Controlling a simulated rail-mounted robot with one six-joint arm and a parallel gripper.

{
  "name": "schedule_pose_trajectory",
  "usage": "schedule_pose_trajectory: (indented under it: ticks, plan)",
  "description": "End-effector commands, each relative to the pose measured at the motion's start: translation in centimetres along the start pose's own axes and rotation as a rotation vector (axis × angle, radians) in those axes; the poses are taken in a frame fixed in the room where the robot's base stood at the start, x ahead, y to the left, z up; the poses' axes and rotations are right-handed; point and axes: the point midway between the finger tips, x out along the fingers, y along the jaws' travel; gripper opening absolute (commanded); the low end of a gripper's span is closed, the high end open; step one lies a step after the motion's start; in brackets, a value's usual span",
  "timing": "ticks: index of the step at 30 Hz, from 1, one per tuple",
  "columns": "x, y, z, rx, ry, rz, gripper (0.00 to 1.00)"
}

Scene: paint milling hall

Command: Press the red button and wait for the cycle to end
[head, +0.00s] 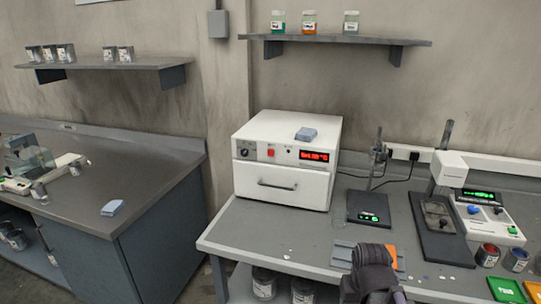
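A white oven-like box (262,178) stands at the back left of the bench, with its drawer-like door shut. On its front panel is a small red button (270,152), between a black knob (244,152) and a lit display with red characters (314,156), too small to read surely. My gripper (373,256) is dark and low at the front of the bench, to the right of and well apart from the button. Its fingers are hidden or unclear, so I cannot tell if it is open or holds anything.
A grey-blue cloth lies on the box (306,134). Behind my gripper stand a black scale (368,208) with a green readout and a stand (376,160). A white-headed device (450,168) and paint cups (487,255) are at right. A shelf (335,40) hangs above.

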Motion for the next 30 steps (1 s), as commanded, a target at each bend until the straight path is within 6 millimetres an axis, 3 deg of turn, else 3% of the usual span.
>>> schedule_pose_trajectory:
  ticks: [3, 21, 30]
  plan:
    - [0.00, 0.00, 0.00, 0.000, 0.000, 0.000, 0.59]
    - [0.00, 0.00, 0.00, 0.000, 0.000, 0.000, 0.01]
    - [0.00, 0.00, 0.00, 0.000, 0.000, 0.000, 0.00]
